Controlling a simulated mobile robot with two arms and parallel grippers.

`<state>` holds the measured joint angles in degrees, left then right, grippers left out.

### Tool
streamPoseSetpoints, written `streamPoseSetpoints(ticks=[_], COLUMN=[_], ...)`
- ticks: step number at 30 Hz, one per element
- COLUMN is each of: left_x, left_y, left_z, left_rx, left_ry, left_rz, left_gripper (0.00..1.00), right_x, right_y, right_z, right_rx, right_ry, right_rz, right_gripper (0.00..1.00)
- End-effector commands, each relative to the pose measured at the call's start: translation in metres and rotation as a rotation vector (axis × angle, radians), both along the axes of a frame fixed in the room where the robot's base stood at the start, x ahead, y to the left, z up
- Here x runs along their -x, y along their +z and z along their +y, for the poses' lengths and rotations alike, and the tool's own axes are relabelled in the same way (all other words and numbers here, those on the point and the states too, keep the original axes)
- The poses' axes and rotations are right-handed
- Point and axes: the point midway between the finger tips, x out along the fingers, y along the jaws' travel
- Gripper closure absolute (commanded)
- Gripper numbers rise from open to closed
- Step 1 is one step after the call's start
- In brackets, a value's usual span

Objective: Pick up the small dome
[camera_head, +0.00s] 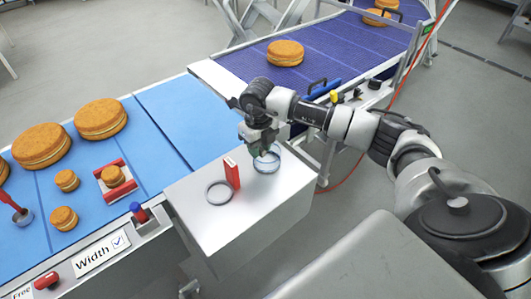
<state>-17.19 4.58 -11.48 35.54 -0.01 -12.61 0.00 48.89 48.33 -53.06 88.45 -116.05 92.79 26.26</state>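A small, round, glassy grey-blue piece (267,163), which looks like the small dome, stands on the right part of a steel box top (245,208). My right gripper (262,148) points down right above it and covers its back edge. I cannot tell whether the fingers touch it, or whether they are open or shut. My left gripper is not in view.
A grey ring (218,193) and an upright red block (232,173) stand left of the gripper on the box. Several filled rounds (101,118) lie on the blue belt (160,125). A red-ended holder (108,172) carries a small one.

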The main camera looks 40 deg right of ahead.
Motion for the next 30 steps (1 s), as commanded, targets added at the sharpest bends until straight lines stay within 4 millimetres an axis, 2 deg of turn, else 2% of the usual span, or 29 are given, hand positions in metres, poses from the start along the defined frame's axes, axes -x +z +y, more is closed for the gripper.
streamPoseSetpoints(ticks=[1, 6, 17, 22, 25, 30], left_x=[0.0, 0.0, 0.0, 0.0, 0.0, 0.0], left_y=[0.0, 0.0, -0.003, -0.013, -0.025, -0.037], left_z=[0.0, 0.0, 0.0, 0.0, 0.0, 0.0], left_rx=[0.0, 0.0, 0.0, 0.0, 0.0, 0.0], left_ry=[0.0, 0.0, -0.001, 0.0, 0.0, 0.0], left_rz=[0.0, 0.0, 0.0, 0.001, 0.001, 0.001], left_gripper=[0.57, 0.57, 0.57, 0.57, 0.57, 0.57], right_x=[0.0, 0.0, -0.001, -0.001, -0.001, 0.041], right_y=[0.0, 0.0, 0.004, 0.02, 0.04, 0.061], right_z=[0.0, 0.0, 0.0, 0.0, 0.0, 0.003], right_rx=[0.0, 0.0, 0.0, 0.0, 0.0, 0.003], right_ry=[0.0, 0.0, 0.0, 0.0, 0.001, 0.004], right_rz=[0.0, 0.0, -0.003, -0.005, -0.008, -0.005], right_gripper=[0.76, 1.0, 1.0, 1.0, 1.0, 1.0])
